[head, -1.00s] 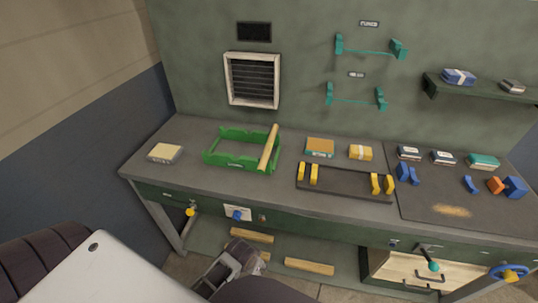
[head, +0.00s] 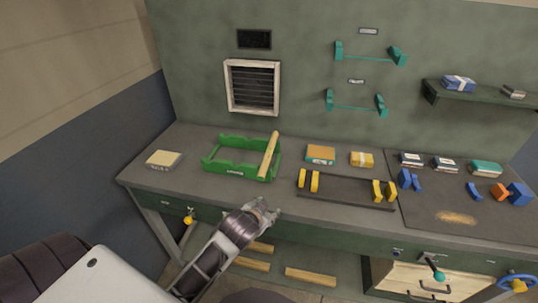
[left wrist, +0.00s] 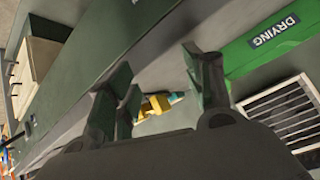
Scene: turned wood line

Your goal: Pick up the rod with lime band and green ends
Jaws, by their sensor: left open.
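A pale wooden rod (head: 269,155) lies on the right end of a green rack (head: 222,172) on the workbench. At this size I cannot make out a lime band or green ends on it. My left gripper (head: 268,209) is at the bench's front edge, below and in front of the rack, apart from the rod. In the left wrist view its two fingers (left wrist: 163,88) are spread with nothing held. The green rack, labelled DRYING (left wrist: 265,45), shows there at the upper right; the rod is not clearly seen. My right gripper is not in view.
A dark tray with yellow holders (head: 345,188) stands right of the rack. A pale block (head: 164,159) lies left. Blue and orange pieces (head: 498,190) sit on the right mat. Wooden bars (head: 310,275) lie below the bench. A yellow, teal-tipped thing (left wrist: 155,105) shows beyond my fingers.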

